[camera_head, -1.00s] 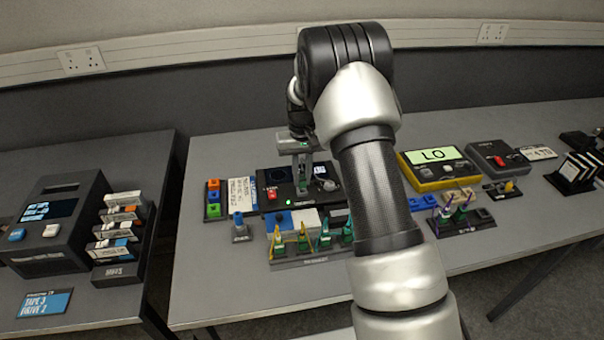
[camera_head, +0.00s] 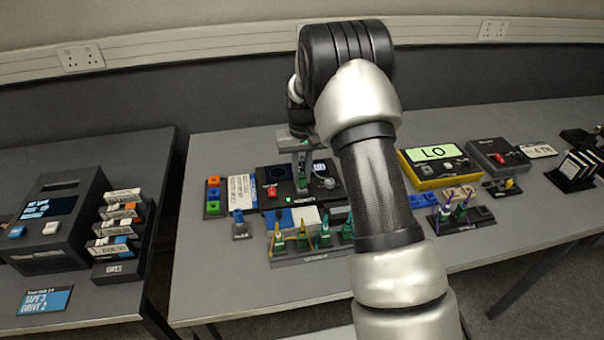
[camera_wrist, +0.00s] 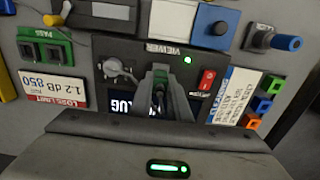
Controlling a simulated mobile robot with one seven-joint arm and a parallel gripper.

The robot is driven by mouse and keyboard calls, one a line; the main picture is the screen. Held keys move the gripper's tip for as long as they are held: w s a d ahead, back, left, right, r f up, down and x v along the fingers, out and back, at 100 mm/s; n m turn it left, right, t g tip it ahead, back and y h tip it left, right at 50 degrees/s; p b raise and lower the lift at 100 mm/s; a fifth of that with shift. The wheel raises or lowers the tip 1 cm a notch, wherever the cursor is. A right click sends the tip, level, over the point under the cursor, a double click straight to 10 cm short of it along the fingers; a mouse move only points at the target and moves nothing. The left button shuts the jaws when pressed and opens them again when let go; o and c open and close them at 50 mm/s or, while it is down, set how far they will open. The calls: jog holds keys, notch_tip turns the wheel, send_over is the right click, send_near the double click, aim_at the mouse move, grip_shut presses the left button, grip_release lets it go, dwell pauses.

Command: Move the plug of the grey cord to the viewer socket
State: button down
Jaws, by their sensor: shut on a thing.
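The viewer (camera_head: 276,205) is a black box on the middle table, with a red switch, a green light and a small lit screen. The wrist view shows its "VIEWER" label (camera_wrist: 172,49) and a screen partly hidden behind my fingers, with "PLUG" readable. My gripper (camera_wrist: 160,97) is shut on a small dark, greenish plug, right over the viewer's face; its fingers hide most of it. I cannot tell whether the plug is seated in the socket. The grey cord cannot be made out clearly. A grey round fitting (camera_wrist: 117,70) sits on the viewer beside my fingers.
A rack of green-booted plugs (camera_head: 305,245) stands in front of the viewer. Orange, blue and green blocks (camera_head: 213,197) stand at its left. A yellow meter reading "LO" (camera_head: 437,166) and a grey box (camera_head: 500,158) are to the right. The table's front left is clear.

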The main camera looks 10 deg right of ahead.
jog(key=shift+f+b, duration=0.45)
jog(key=shift+f, duration=0.3)
dwell(0.7)
dwell(0.5)
jog(key=c, duration=1.6)
grip_release()
jog(key=shift+r, duration=0.15)
jog(key=shift+r+p, duration=1.5)
jog(key=shift+r, duration=0.85)
jog(key=shift+r+p, duration=1.3)
jog(key=shift+r, duration=0.7)
